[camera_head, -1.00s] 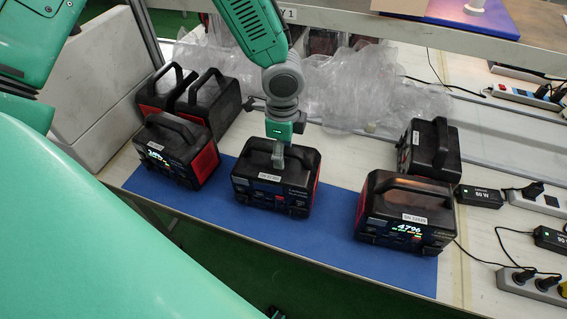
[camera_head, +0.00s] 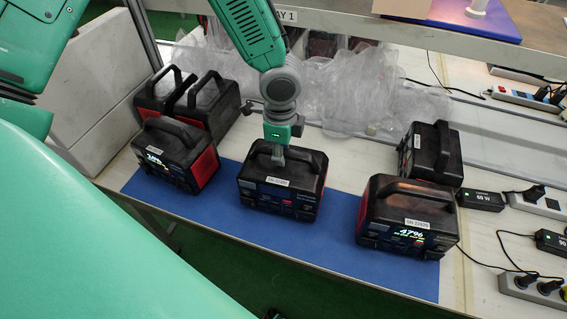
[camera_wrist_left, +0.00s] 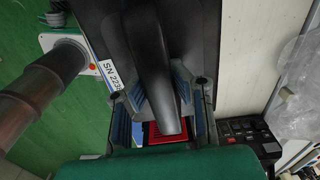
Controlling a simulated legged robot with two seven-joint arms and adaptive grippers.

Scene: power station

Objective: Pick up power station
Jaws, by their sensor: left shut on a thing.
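A black power station (camera_head: 280,190) with red sides and a white serial label is in the middle of the head view, at the blue mat (camera_head: 330,245). My left gripper (camera_head: 278,157) comes down from above and is shut on its top handle. In the left wrist view the handle (camera_wrist_left: 150,65) runs between the two fingers of the gripper (camera_wrist_left: 165,105), with the label beside it. Whether the station's base touches the mat is hard to tell. My right gripper is not in view.
Other power stations stand near: one at left (camera_head: 178,155), two behind it (camera_head: 210,105), a lit one at right (camera_head: 408,215) and one behind that (camera_head: 430,152). Clear plastic wrap (camera_head: 350,90) lies behind. Chargers and power strips (camera_head: 535,212) with cables are at right.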

